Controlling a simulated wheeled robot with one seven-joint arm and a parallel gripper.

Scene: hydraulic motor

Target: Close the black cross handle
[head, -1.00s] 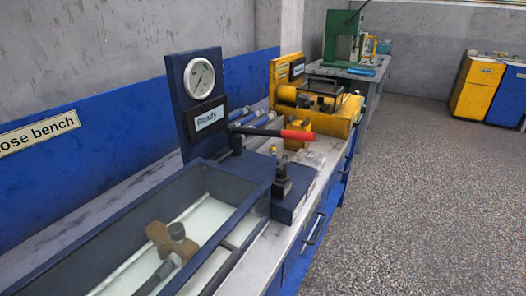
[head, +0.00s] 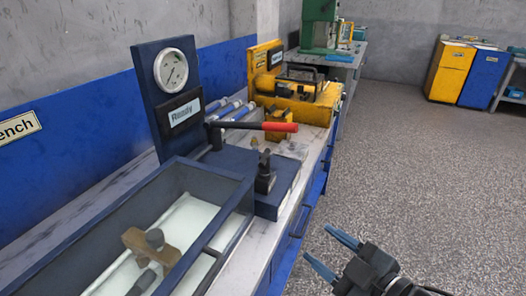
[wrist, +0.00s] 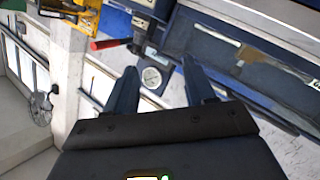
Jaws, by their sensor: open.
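A small black valve (head: 265,175) stands upright on the blue base of the pump unit. Its top looks like a handle, but its cross shape is too small to make out. What looks like the same valve shows near the top of the wrist view (wrist: 141,22). My gripper (head: 318,243) is open and empty, to the right of the bench and below the valve in the head picture, clear of everything. In the wrist view my two blue fingers (wrist: 159,65) are spread apart with nothing between them.
A black lever with a red grip (head: 280,127) sticks out behind the valve. A gauge panel (head: 171,69) stands at the left. A glass-sided tank (head: 205,240) is in front, and a yellow machine (head: 305,110) stands behind. The floor at right is free.

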